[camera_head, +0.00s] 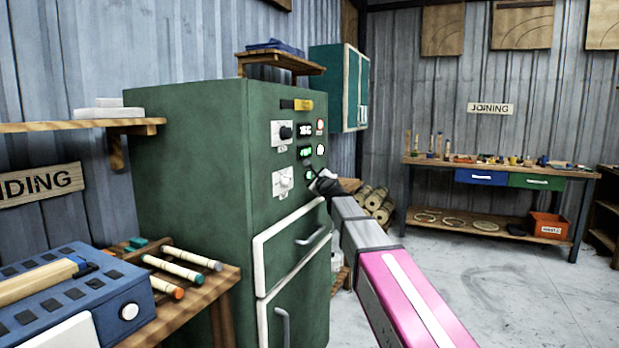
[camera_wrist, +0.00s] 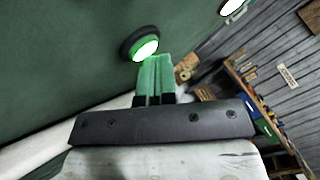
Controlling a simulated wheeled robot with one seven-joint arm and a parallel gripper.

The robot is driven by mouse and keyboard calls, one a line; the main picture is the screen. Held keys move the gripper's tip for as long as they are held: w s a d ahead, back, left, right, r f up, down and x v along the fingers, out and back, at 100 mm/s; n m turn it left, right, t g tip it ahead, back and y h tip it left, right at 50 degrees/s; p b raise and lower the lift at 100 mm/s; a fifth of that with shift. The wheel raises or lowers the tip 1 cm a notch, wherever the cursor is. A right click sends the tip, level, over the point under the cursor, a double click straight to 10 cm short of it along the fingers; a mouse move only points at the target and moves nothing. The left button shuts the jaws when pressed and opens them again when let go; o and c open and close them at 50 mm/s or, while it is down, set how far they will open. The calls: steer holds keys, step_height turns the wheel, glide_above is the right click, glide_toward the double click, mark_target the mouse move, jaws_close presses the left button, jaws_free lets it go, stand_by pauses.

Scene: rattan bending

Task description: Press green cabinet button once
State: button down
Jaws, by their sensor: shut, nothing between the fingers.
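The green cabinet (camera_head: 205,165) stands left of centre in the head view, with its control panel on the right-hand face. In the wrist view a round button (camera_wrist: 143,48) with a glowing white-green face and a dark ring sits on the green wall. My gripper (camera_head: 315,181) reaches the panel's lower right part in the head view. In the wrist view its green fingertips (camera_wrist: 156,58) are together and empty, just below and right of the lit button face. I cannot tell whether they touch it.
The panel also holds a red button (camera_head: 320,127), a pale button (camera_head: 320,149), displays and two white-plated knobs (camera_head: 283,181). White-framed doors with handles (camera_head: 312,236) are below. A workbench with a blue box (camera_head: 60,300) stands at front left. The floor at right (camera_head: 480,275) is clear.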

steer(key=shift+d, duration=0.15)
steer(key=shift+s+d, duration=0.3)
steer(key=shift+d, duration=0.35)
steer(key=shift+s+d, duration=0.3)
steer(key=shift+d, duration=0.5)
steer(key=shift+s+d, duration=0.25)
steer(key=shift+d, duration=0.5)
steer(key=shift+s+d, duration=0.3)
steer(key=shift+d, duration=0.5)
steer(key=s+d+f+n+g+h, duration=0.1)
steer(key=s+d+f+n+g, duration=0.2)
steer(key=f, duration=0.7)
steer(key=s+d+f+n+g, duration=0.25)
steer(key=s+f+n, duration=0.2)
steer(key=f, duration=0.45)
steer(key=s+d+f+n+g+h, duration=0.1)
steer(key=s+d+f+n+g, duration=0.25)
steer(key=f, duration=0.65)
steer(key=s+d+f+n+g+h, duration=0.2)
steer(key=s+d+f+n+g, duration=0.2)
steer(key=s+f, duration=0.6)
steer(key=s+d+f+n+g+h, duration=0.3)
steer(key=s+d+f+n, duration=0.3)
steer(key=s+d+f, duration=0.2)
steer(key=s+f+g, duration=0.1)
steer(key=s+f, duration=0.1)
steer(key=s, duration=0.2)
steer(key=shift+d+h, duration=0.25)
steer(key=shift+h, duration=0.05)
